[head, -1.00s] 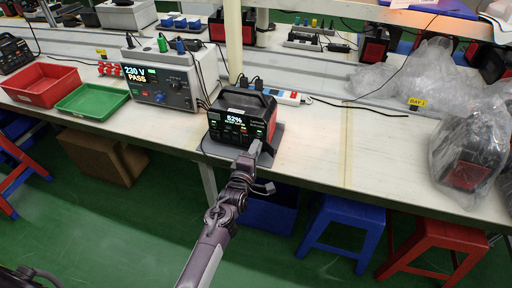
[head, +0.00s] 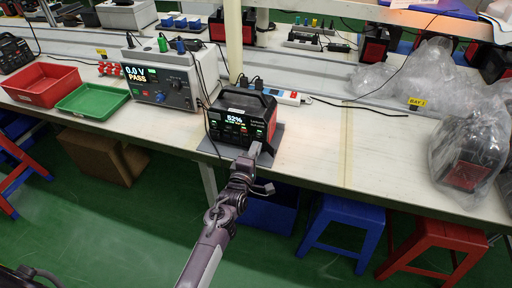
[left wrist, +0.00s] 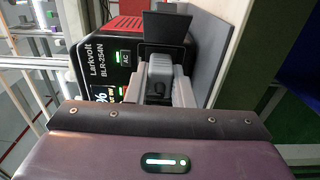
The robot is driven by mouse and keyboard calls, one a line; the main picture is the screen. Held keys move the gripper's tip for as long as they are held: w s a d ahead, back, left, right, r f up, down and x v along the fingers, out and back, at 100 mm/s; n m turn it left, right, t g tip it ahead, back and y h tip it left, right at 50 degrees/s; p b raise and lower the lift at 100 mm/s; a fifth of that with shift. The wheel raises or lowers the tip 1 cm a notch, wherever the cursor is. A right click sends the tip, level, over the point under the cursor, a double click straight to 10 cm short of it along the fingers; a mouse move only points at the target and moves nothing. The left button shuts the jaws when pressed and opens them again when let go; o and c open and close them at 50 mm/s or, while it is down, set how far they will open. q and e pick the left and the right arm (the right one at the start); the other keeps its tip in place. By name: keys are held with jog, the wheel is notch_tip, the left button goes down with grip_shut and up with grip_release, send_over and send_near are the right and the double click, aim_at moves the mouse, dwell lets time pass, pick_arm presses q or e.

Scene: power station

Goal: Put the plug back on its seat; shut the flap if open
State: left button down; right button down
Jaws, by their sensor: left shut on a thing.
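The black and red power station (head: 240,118) stands on a dark mat (head: 207,148) at the bench's front edge, its screen lit at 52%. My left gripper (head: 254,150) is at the lower right of its front. In the left wrist view the grey fingers (left wrist: 160,78) are shut on a dark piece, apparently the plug (left wrist: 162,52), close against the station's face beside the AC label. Its prongs and the outlet are hidden. A dark panel (left wrist: 166,28), apparently the open flap, stands out from the face beside it. I cannot identify the plug's seat. My right gripper is not in view.
A tester (head: 162,85) with leads stands left of the station and reads 0.0 V PASS. Red (head: 42,84) and green (head: 92,101) trays lie further left. A power strip (head: 285,97) is behind. Bagged units (head: 465,160) stand at the right; the bench between is clear.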

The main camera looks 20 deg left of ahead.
pick_arm(q)
jog(key=shift+s, duration=0.1)
jog(key=shift+s+p, duration=1.45)
jog(key=shift+s, duration=0.4)
